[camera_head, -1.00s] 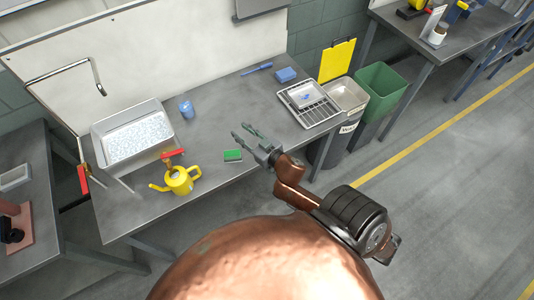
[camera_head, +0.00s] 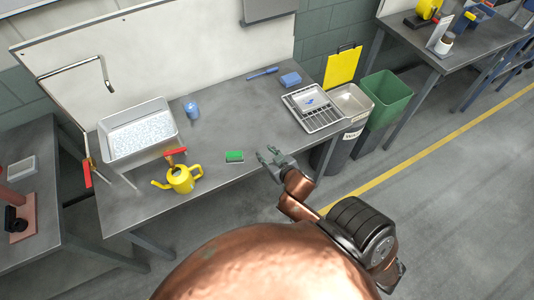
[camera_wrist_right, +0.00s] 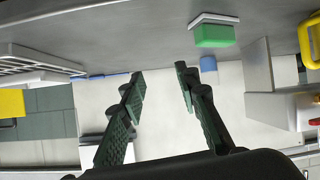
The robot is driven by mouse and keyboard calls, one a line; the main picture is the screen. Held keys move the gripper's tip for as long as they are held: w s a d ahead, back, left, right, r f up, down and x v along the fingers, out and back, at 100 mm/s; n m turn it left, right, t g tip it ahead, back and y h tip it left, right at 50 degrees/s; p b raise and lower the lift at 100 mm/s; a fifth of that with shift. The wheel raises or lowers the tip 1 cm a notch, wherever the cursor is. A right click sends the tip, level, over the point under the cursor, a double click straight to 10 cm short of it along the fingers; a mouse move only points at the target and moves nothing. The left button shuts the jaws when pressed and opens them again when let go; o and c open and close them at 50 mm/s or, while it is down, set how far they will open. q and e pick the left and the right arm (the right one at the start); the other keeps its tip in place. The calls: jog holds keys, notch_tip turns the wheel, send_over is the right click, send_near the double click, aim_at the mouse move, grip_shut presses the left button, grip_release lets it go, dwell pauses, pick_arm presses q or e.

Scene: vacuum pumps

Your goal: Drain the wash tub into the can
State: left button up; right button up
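The wash tub (camera_head: 112,153) is a pale rectangular basin with speckled, water-like contents, on the left of the bench. A red handle (camera_head: 175,151) shows at its lower right corner, just above the yellow can (camera_head: 183,181). The can has a spout to the left and stands upright in front of the tub. My right gripper (camera_head: 268,153) is open and empty near the bench's front edge, right of the can and apart from it. The right wrist view shows its two fingers (camera_wrist_right: 158,78) spread with nothing between them. My left gripper is out of view.
A green sponge (camera_head: 234,156) lies between can and gripper. A blue cup (camera_head: 190,107) stands behind. A rack with a tray (camera_head: 318,115) and a blue block (camera_head: 290,79) are at the right. Bins (camera_head: 388,100) stand beyond the bench end. The bench middle is clear.

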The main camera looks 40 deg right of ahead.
jog(key=c, duration=0.5)
jog(key=shift+w+a+r+n, duration=0.1)
jog(key=shift+w+a+n, duration=0.1)
jog(key=shift+a+n, duration=0.2)
jog(key=shift+c, duration=0.8)
jog(key=a+r+n+t+y+b, duration=0.1)
jog(key=a+n, duration=0.3)
jog(key=w+a+r+n+t+y+b, duration=0.1)
jog(key=a+r+n+y, duration=0.1)
jog(key=a+n, duration=0.2)
jog(key=w+a+r+n+t+y+b, duration=0.1)
jog(key=a+r+n+t, duration=0.1)
jog(key=a+n, duration=0.2)
jog(key=shift+w+a+r+n+y+b, duration=0.2)
jog(key=shift+w+a+n+y+b, duration=0.05)
jog(key=shift+a+n+y+b, duration=0.1)
grip_shut()
jog(key=s+a+r+n+t+y+b, duration=0.15)
jog(key=a+r+n+y, duration=0.3)
jog(key=a+n, duration=0.55)
send_near(176, 153)
jog(key=w+a, duration=0.2)
jog(key=a, duration=0.1)
jog(key=shift+w+d+g, duration=0.15)
jog(key=shift+w+d, duration=0.25)
jog(key=shift+w, duration=0.45)
jog(key=shift+w+d+g, duration=0.1)
jog(key=shift+w+d, duration=0.3)
jog(key=shift+w, duration=0.4)
